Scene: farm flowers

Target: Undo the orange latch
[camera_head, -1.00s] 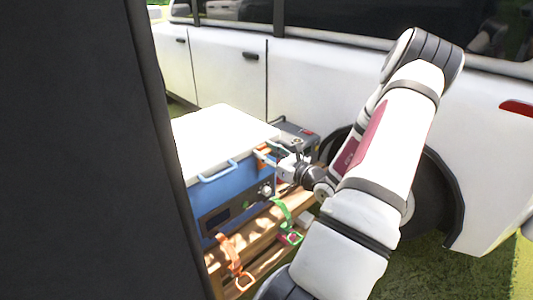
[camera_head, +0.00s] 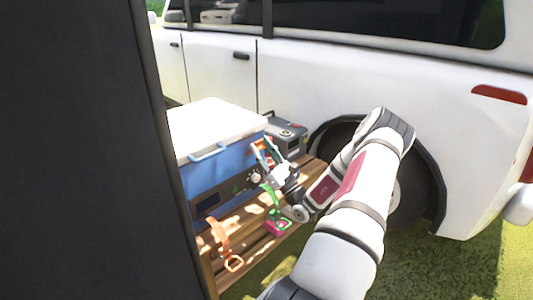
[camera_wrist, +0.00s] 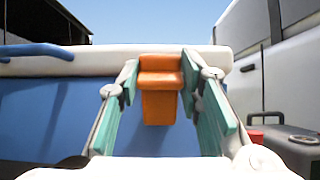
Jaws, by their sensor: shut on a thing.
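The orange latch (camera_wrist: 159,107) sits on the front of a blue cooler (camera_wrist: 45,105), just under and against the edge of its white lid (camera_wrist: 110,60). My gripper (camera_wrist: 160,72) has its two teal-padded fingers at the left and right sides of the latch, shut on it. In the head view my gripper (camera_head: 267,150) reaches the cooler's right front corner from below and hides much of the latch there. The white lid (camera_head: 215,130) lies flat on the cooler.
The cooler stands on a slatted wooden bench (camera_head: 255,240). A grey case (camera_head: 288,135) stands behind right. A white vehicle (camera_head: 215,70) fills the back.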

